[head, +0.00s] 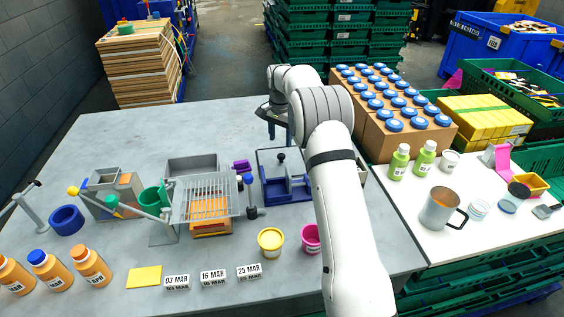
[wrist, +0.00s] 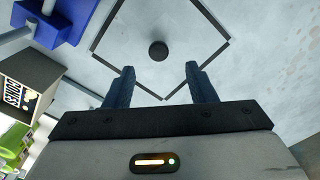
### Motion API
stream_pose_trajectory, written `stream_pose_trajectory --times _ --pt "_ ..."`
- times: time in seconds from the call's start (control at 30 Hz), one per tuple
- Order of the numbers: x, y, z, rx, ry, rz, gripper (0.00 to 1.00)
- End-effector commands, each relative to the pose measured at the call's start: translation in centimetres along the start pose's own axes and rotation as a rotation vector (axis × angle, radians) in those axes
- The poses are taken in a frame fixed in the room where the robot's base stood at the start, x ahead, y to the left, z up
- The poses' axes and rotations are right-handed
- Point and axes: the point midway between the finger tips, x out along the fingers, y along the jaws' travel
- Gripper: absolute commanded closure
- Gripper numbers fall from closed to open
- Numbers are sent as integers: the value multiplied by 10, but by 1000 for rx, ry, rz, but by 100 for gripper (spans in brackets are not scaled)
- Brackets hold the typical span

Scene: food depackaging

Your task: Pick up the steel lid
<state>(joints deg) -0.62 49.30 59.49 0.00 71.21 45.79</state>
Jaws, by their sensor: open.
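The steel lid (wrist: 125,42) is a square grey plate with dark edges and a round black knob (wrist: 157,50) at its middle. In the wrist view it lies just ahead of my fingertips, its near corner reaching between them. My gripper (wrist: 160,75) is open and empty, with the knob slightly beyond the gap between its blue fingers. In the head view my gripper (head: 271,131) is behind the black knob (head: 281,157), apart from it. My arm covers the area to the right of the lid.
A blue tray-like fixture (head: 287,190) is close in front of the lid; blue parts (wrist: 65,18) show at the wrist view's upper left. A wire rack (head: 205,200) is to the left, and a carton of blue-capped bottles (head: 372,140) to the right. The table behind is clear.

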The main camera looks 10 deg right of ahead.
Motion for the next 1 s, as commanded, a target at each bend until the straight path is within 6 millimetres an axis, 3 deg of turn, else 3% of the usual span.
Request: stream_pose_trajectory --times 0.5,0.77,1.0 --pt "64 2 -3 2 -1 2 49" --pt "69 2 -4 2 0 0 49" --pt "68 3 -4 3 0 0 67"
